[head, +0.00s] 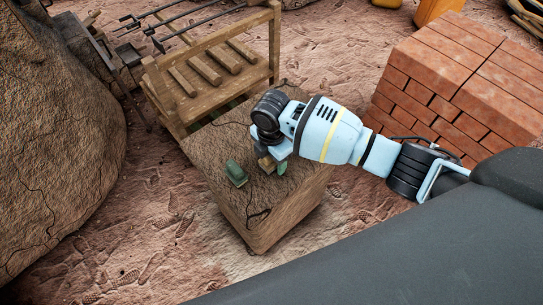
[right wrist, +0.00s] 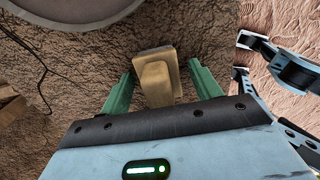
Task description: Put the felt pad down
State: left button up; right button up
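The felt pad is most likely the tan block with a greyish end (right wrist: 158,80) between my right fingers in the right wrist view. In the head view its tan side (head: 265,162) shows just under my right gripper (head: 273,166), low over the brown stand. In the right wrist view, the green fingers of my right gripper (right wrist: 161,84) stand on either side of the pad. A narrow gap shows on each side, so the gripper looks open around it. The pad appears to rest on the stand, though its underside is hidden. My left gripper is not in view.
A brick stack (head: 437,68) stands right, near my arm. A large mud kiln wall (head: 60,130) is left.

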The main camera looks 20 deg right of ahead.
jog(key=shift+f+b, duration=0.2)
jog(key=shift+b, duration=0.4)
notch_tip(320, 180, up, 7)
jog(key=shift+s+d+r+p, duration=0.1)
jog(key=shift+p, duration=0.85)
jog(key=shift+r, duration=0.45)
